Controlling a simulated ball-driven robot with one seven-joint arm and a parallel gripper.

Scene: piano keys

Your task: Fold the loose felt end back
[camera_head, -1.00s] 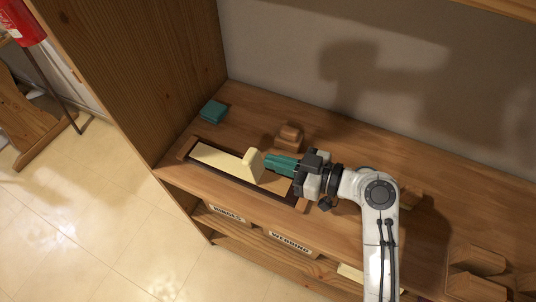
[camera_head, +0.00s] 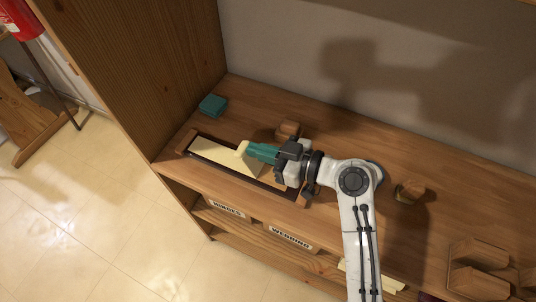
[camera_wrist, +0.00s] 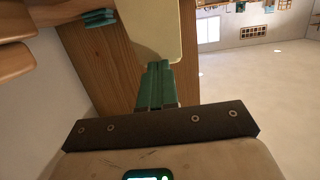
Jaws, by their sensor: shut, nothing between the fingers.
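The cream felt strip (camera_head: 217,153) lies in a shallow dark-rimmed wooden tray (camera_head: 238,177) on the shelf. Its right end is raised off the tray and bent, with the upper edge (camera_head: 242,148) at my fingertips. My gripper (camera_head: 250,151) has teal fingers, which are shut with nothing between them. They come from the right against the raised felt end; exact contact is hard to see. In the wrist view the cream felt (camera_wrist: 150,25) rises just beyond the closed fingertips (camera_wrist: 158,66). The felt's bend is partly hidden behind the fingers.
A teal block (camera_head: 212,105) sits at the back left of the shelf. A wooden block (camera_head: 288,130) stands just behind my gripper, another (camera_head: 409,191) to the right. A tall wooden side panel (camera_head: 150,70) bounds the left. Labelled bins (camera_head: 290,237) are below.

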